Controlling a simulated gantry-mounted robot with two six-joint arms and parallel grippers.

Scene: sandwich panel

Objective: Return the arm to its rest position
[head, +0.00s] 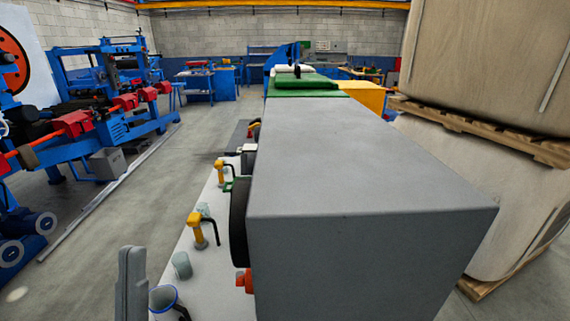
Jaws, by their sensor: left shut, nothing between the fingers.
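My left gripper (131,284) shows as a grey upright shape at the bottom edge of the head view, left of the narrow white surface (180,246). It is shut and empty. It appears beside a blue-rimmed cup (164,298), though I cannot tell the gap between them. Most of my left arm is outside the picture. My right gripper is not in view.
A large grey box (345,165) fills the middle and hides part of the white surface. A pale green cup (182,265) and yellow-handled items (195,222) stand beside it. Large wrapped rolls on pallets (480,120) stand right.

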